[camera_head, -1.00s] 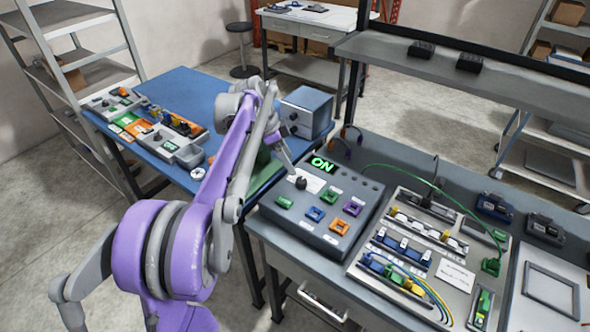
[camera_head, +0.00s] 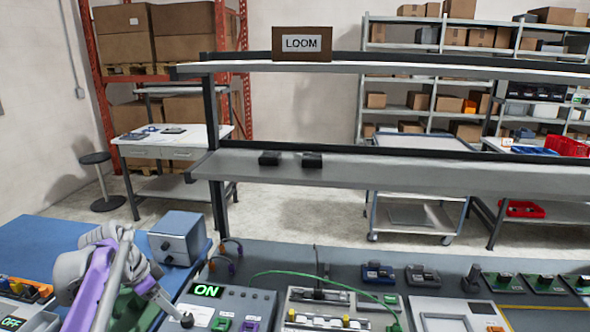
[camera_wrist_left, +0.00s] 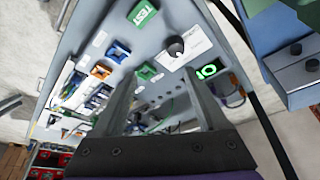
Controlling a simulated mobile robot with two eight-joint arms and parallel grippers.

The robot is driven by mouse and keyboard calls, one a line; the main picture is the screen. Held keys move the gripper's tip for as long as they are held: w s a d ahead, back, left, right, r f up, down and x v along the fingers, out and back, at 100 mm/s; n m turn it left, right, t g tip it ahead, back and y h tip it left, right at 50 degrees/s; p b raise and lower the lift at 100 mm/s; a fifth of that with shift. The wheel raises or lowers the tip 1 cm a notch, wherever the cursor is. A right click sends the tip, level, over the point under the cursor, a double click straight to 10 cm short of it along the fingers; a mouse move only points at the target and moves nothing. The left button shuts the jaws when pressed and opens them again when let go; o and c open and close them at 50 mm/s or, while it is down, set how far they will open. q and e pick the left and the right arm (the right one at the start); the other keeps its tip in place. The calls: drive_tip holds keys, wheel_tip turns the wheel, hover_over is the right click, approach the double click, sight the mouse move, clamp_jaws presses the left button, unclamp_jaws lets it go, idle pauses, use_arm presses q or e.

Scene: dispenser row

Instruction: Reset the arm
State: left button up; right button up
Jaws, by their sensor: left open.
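My left arm comes in at the lower left of the head view. Its gripper (camera_head: 168,304) is close above the control panel (camera_head: 240,301), beside a dark round knob (camera_head: 187,320). The panel's lit green display (camera_head: 206,290) reads ON. In the left wrist view the two fingers of the left gripper (camera_wrist_left: 158,90) are apart with nothing between them. The knob (camera_wrist_left: 176,46) shows past the fingertips, apart from them, with the green display (camera_wrist_left: 208,71) to its right. My right gripper is in no view.
A blue-grey box (camera_head: 177,238) stands on the blue table behind my left gripper. A grey shelf (camera_head: 400,172) with two small black blocks spans above the bench. A green cable (camera_head: 330,279) crosses the bench.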

use_arm(q)
drive_tip(key=s+d+f+n+t+y, duration=0.1)
drive_tip(key=s+d+f+n, duration=0.3)
drive_tip(key=s, duration=0.7)
drive_tip(key=s+d+f+n+t+y, duration=0.1)
drive_tip(key=s+d+f+n, duration=0.3)
drive_tip(key=s+d+f, duration=0.4)
drive_tip(key=s+d+y, duration=0.1)
drive_tip(key=s+d, duration=0.2)
drive_tip(key=shift+s+d+n+t, duration=0.2)
drive_tip(key=shift+n+t, duration=0.1)
drive_tip(key=shift+t, duration=0.1)
idle(0.3)
